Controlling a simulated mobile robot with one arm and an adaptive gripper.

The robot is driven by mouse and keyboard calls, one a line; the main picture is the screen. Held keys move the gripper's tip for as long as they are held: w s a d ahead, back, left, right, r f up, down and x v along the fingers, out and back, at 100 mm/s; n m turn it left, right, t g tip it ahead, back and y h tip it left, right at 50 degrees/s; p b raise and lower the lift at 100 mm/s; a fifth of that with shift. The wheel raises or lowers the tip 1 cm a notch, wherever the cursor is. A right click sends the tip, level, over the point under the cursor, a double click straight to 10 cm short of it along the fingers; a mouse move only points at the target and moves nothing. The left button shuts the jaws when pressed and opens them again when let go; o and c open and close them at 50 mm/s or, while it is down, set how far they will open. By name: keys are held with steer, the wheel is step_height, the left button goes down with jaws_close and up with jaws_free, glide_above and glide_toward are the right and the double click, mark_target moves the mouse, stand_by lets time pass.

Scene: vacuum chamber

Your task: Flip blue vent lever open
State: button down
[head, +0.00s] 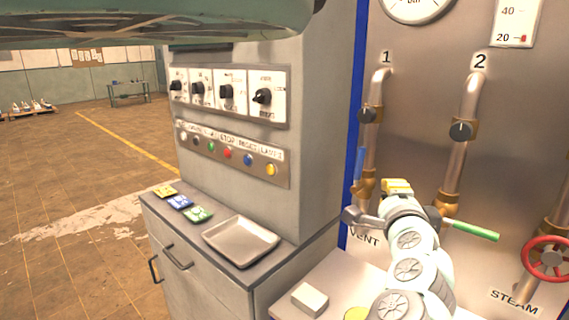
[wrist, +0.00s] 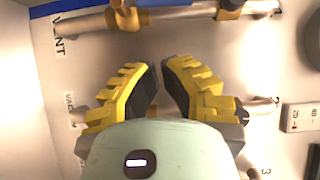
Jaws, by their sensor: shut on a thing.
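The blue vent lever (head: 358,164) stands upright on the brass valve of pipe 1, above the VENT label (head: 364,239). My gripper (head: 397,186) is in front of the panel, to the right of and a little below this lever, apart from it in the picture. In the wrist view the yellow fingers (wrist: 160,68) are brought together at their tips, and I cannot make out anything between them. The brass valve of the vent pipe (wrist: 130,15) is at the top edge there, beyond the fingertips.
A green lever (head: 472,229) sticks out to the right behind my gripper. A red STEAM wheel (head: 549,258) is at the far right. A metal tray (head: 240,241) rests on the cabinet at left. A white block (head: 309,299) lies on the ledge below.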

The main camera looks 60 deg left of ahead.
steer(key=shift+p+v, duration=0.55)
steer(key=shift+v, duration=0.25)
